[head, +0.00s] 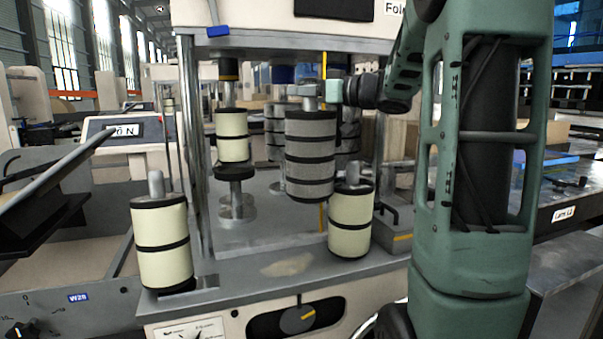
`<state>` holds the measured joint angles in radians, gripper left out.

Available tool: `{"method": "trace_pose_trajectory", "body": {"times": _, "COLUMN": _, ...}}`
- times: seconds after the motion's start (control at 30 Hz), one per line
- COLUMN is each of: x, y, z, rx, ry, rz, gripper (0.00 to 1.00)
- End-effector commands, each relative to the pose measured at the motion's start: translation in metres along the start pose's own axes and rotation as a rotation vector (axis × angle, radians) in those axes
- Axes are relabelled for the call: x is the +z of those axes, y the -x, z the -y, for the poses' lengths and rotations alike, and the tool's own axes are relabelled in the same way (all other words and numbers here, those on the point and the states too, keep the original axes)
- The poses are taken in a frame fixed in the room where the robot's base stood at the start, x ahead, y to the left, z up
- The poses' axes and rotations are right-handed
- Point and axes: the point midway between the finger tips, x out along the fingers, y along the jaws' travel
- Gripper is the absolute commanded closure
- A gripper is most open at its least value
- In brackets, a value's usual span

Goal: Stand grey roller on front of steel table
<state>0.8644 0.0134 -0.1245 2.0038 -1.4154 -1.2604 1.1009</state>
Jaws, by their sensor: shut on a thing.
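The grey roller (311,160) has black bands and hangs upright above the steel table (235,276). Its bottom end is clear of the table's front strip. My gripper (312,94) comes from the right and is shut on the stub at the roller's top. The fingertips are small in this view and partly hidden. The front of the steel table shows a bare patch between a cream roller (162,245) on the left and another cream roller (350,222) on the right. Both stand upright.
A further cream roller (232,135) is at the back left, above a black-topped post (235,175). More grey rollers (275,125) stand behind the held one. A metal upright (192,130) rises at the left. My arm fills the right side.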

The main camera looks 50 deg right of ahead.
Motion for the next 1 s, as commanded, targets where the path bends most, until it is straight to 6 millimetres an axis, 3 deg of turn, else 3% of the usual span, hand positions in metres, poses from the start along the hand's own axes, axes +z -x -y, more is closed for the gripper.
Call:
{"method": "trace_pose_trajectory", "body": {"times": 0.5, "x": 0.114, "y": 0.000, "z": -0.001, "rx": 0.001, "ry": -0.004, "rz": -0.001, "gripper": 1.00}}
{"method": "trace_pose_trajectory", "body": {"times": 1.0, "x": 0.166, "y": 0.000, "z": -0.001, "rx": 0.001, "ry": -0.002, "rz": -0.003, "gripper": 1.00}}
